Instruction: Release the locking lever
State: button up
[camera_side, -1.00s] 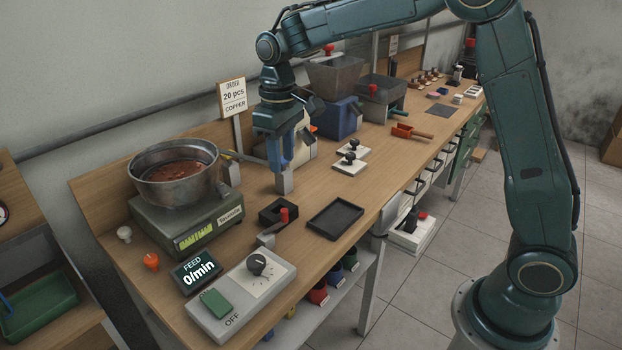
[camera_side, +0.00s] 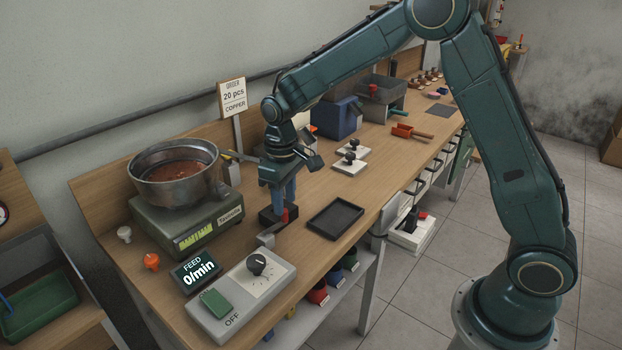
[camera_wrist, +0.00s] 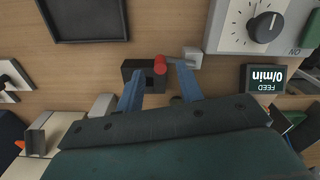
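The locking lever appears to be the red-tipped handle (camera_side: 286,214) on a small black block (camera_side: 266,216) behind the control box. A grey arm and bracket (camera_side: 266,238) reach toward the box. In the wrist view the red tip (camera_wrist: 160,65) stands at the black block (camera_wrist: 135,72), with the grey piece (camera_wrist: 192,57) to its right. My gripper (camera_side: 284,206) is low over the block, pointing down. In the wrist view its blue fingers (camera_wrist: 159,76) are apart, one on each side of the red tip. I cannot tell whether either finger touches it.
The control box (camera_side: 240,295) with a black knob and green switch stands in front, beside the feed display (camera_side: 195,271) reading 0/min. An empty black tray (camera_side: 335,219) lies right of the lever. A scale (camera_side: 187,232) with a metal bowl (camera_side: 175,174) stands at left.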

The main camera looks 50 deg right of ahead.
jog(key=shift+f, duration=1.5)
jog(key=shift+c, duration=0.3)
grip_shut()
